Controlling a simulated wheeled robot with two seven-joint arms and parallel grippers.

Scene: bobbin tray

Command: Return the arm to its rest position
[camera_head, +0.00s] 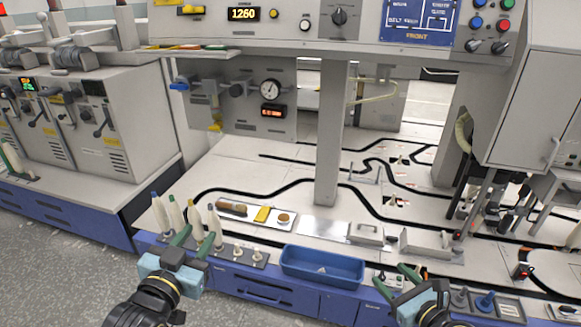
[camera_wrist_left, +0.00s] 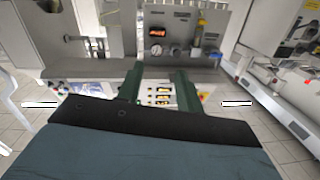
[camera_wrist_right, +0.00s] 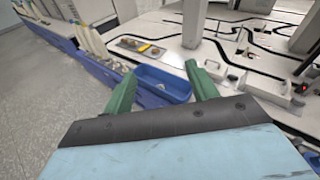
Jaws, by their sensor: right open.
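My left gripper (camera_head: 199,232) is in front of the bench edge at the lower left of the head view, close to the standing bobbins (camera_head: 175,215) in the picture. Its green fingers are apart with nothing between them, as the left wrist view (camera_wrist_left: 158,70) also shows. My right gripper (camera_head: 388,273) is at the lower right of the head view, over the front edge of the bench. Its fingers are spread and empty in the right wrist view (camera_wrist_right: 160,69). The blue tray (camera_head: 322,281) sits between the two grippers and holds a small pale item.
A peg rail (camera_head: 265,258) lies beside the bobbins. A flat tray (camera_head: 232,219) with a brown tool and a yellow piece lies behind it. A grey post (camera_head: 330,140) rises from the white bench. A grey cabinet (camera_head: 535,90) overhangs the right side. Grey floor is open at lower left.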

